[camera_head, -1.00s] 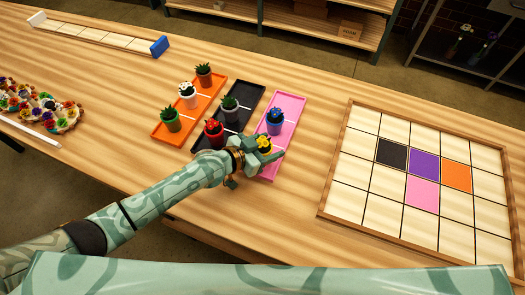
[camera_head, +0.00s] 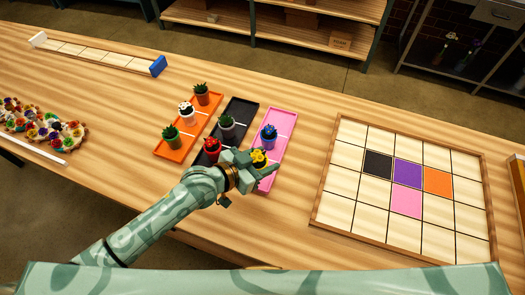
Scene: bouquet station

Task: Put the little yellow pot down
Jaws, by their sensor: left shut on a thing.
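The little yellow pot (camera_head: 259,158) with yellow flowers is between the fingers of my left gripper (camera_head: 262,168). The gripper is shut on it, over the near part of the pink tray (camera_head: 262,181). The fingers hide the pot's lower part, so I cannot tell whether it touches the tray. A blue pot with a blue flower (camera_head: 268,136) stands on the far part of the same pink tray. My right gripper is not in view.
A black tray (camera_head: 246,107) with a red pot (camera_head: 212,150) and a grey pot (camera_head: 227,127) lies to the left. An orange tray (camera_head: 168,153) holds several pots. A framed grid board (camera_head: 337,212) with coloured squares lies to the right. Bare table separates it from the pink tray.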

